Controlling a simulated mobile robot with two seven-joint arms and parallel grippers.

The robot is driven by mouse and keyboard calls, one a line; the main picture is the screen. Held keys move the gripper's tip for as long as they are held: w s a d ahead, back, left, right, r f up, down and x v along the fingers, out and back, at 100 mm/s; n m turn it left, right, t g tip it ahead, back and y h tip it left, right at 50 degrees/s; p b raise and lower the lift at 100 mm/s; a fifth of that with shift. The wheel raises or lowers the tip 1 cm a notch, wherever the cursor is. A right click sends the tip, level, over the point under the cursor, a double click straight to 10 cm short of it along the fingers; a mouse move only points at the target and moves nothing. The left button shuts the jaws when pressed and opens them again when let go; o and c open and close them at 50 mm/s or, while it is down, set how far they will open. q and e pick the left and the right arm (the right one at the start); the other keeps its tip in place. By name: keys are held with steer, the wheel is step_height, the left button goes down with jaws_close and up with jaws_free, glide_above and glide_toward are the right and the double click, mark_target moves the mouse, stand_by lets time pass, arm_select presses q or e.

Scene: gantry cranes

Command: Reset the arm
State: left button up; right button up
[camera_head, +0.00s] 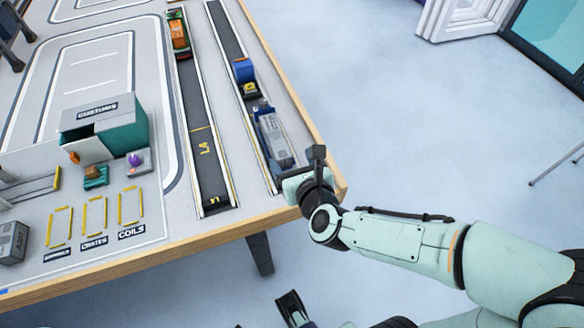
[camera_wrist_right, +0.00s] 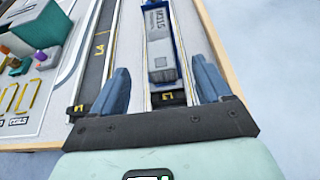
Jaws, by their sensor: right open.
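My right arm reaches in from the right in the head view to the near right corner of the table. My right gripper (camera_wrist_right: 162,82) is open, its two blue-grey fingers spread wide with nothing held between them. Ahead of it, a grey container (camera_wrist_right: 160,50) sits on a blue carrier in the right lane. The same grey container (camera_head: 273,138) shows in the head view, just beyond my right wrist. The fingers are mostly hidden behind the wrist in the head view.
The table (camera_head: 190,245) has a wooden edge. A blue load (camera_head: 244,70) and an orange-and-green vehicle (camera_head: 178,33) stand farther along the lanes. A customs building (camera_head: 105,125) and yellow-marked bays (camera_head: 94,215) are at left. The floor right of the table is largely clear.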

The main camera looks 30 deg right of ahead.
arm_select(q)
steer(key=shift+w+a+f, duration=0.15)
steer(key=shift+w+f, duration=0.25)
steer(key=shift+r, duration=0.15)
